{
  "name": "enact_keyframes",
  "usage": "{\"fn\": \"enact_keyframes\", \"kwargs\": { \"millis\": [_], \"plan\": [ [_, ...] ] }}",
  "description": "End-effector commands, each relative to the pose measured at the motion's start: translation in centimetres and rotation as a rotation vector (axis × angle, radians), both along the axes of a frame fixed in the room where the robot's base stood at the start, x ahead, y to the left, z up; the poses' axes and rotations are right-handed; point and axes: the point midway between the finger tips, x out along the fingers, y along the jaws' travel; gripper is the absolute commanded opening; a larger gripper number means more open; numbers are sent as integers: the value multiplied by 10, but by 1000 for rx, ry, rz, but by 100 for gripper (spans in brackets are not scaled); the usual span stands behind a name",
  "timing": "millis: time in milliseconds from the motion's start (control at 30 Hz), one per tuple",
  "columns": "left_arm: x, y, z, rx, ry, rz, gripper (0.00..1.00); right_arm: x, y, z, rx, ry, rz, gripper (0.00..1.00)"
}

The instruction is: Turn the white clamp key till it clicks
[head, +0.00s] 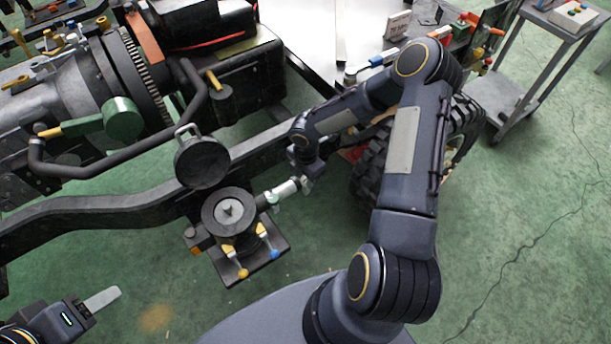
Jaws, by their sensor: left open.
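A round dark clamp fixture (228,211) with a pale centre stud stands on a black square plate at the frame rail, its round lid (202,161) raised behind it. A white clamp key (286,189) sticks out from its right side, with a greenish collar near the fixture. My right gripper (303,184) is at the key's outer end. Its fingers are small and partly hidden by my wrist, so their grip is unclear. My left gripper (102,299) is open at the lower left, away from the fixture, with one pale finger showing.
Two more keys, one yellow-tipped (243,271) and one blue-tipped (274,254), stick out at the fixture's front. The black chassis rail (95,212) runs behind it. A tyre (372,176) stands right of my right wrist. The green floor in front is clear.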

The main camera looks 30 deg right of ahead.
Motion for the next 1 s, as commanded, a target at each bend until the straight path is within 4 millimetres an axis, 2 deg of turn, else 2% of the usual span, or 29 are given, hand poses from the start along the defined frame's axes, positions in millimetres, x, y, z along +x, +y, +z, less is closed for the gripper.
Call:
{"fn": "enact_keyframes", "kwargs": {
  "millis": [33, 133, 167, 567, 1000],
  "plan": [
    [0, 0, 0, 0, 0, 0, 52, 0, 0, 0, 0, 0, 0, 22],
    [0, 0, 0, 0, 0, 0, 52, 0, 0, 0, 0, 0, 0, 9],
    [0, 0, 0, 0, 0, 0, 52, 0, 0, 0, 0, 0, 0, 7],
    [0, 0, -12, 0, 0, 0, 52, 1, 0, -2, -2, -2, -88, 7],
    [0, 0, -50, 0, 0, 0, 52, 2, 0, -3, -1, -5, -459, 7]
  ]
}}
